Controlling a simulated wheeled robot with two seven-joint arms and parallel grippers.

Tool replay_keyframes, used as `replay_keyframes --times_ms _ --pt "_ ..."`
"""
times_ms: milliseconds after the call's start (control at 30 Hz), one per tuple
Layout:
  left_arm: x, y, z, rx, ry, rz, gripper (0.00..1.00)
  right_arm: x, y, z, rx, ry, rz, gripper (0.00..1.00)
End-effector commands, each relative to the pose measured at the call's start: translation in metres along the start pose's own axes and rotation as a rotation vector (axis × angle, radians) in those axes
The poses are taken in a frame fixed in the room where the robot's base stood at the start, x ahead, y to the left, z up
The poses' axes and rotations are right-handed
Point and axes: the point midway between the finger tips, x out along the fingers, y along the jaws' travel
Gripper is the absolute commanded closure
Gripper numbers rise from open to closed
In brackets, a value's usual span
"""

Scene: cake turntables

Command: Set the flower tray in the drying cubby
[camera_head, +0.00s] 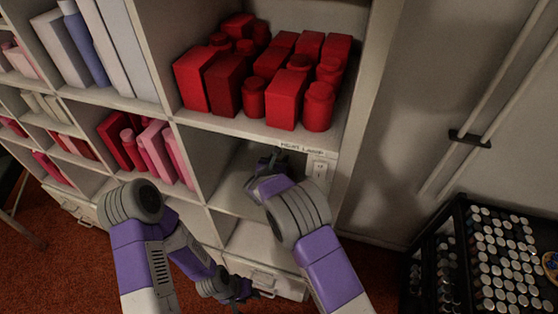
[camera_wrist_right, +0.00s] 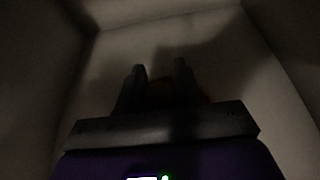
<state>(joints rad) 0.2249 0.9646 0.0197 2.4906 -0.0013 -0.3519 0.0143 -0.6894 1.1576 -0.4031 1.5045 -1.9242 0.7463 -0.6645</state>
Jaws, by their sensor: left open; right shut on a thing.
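The cubby (camera_head: 222,190) under the shelf of red boxes has a "HEAT LAMP" label on its upper edge and a white switch plate on its right post. My right gripper (camera_head: 268,162) reaches inside this cubby. The right wrist view is dark and shows pale cubby walls around the two fingers. The right gripper is shut on a small, dark reddish-brown thing (camera_wrist_right: 165,92), mostly hidden between the fingers. I cannot tell if it is part of the flower tray, and no tray is clearly seen. My left gripper (camera_head: 244,292) is open, low in front of the drawers.
Red boxes and jars (camera_head: 270,75) fill the shelf above. Books and pink and red items fill the cubbies at left. A black rack of capped bottles (camera_head: 505,260) stands at right. The switch plate (camera_head: 319,171) is close beside my right arm.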

Motion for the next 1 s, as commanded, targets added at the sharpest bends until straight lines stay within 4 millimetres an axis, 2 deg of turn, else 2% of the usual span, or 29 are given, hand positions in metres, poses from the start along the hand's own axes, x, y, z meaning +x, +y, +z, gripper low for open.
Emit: replay_keyframes --times_ms 167,200,367,767,867,1000 --pt "0.004 -0.001 0.000 0.000 0.000 0.000 0.57 0.001 0.000 -0.003 0.000 -0.001 0.000 1.00" --pt "0.004 -0.002 0.000 0.000 0.000 0.000 0.57 0.001 0.000 -0.004 0.000 0.000 0.000 0.64" --pt "0.003 -0.001 0.000 0.000 0.000 0.000 0.57 0.001 0.000 -0.003 0.000 0.000 0.000 0.40" --pt "-0.003 0.001 0.000 0.000 0.000 0.000 0.57 -0.002 0.000 0.003 0.000 0.000 0.000 0.40" --pt "-0.003 0.001 0.000 0.000 0.000 0.000 0.57 -0.018 0.001 0.002 0.000 0.000 0.002 0.40" --pt "-0.006 0.002 0.000 0.000 0.000 0.000 0.57 -0.049 0.002 0.002 -0.001 0.000 0.004 0.40"
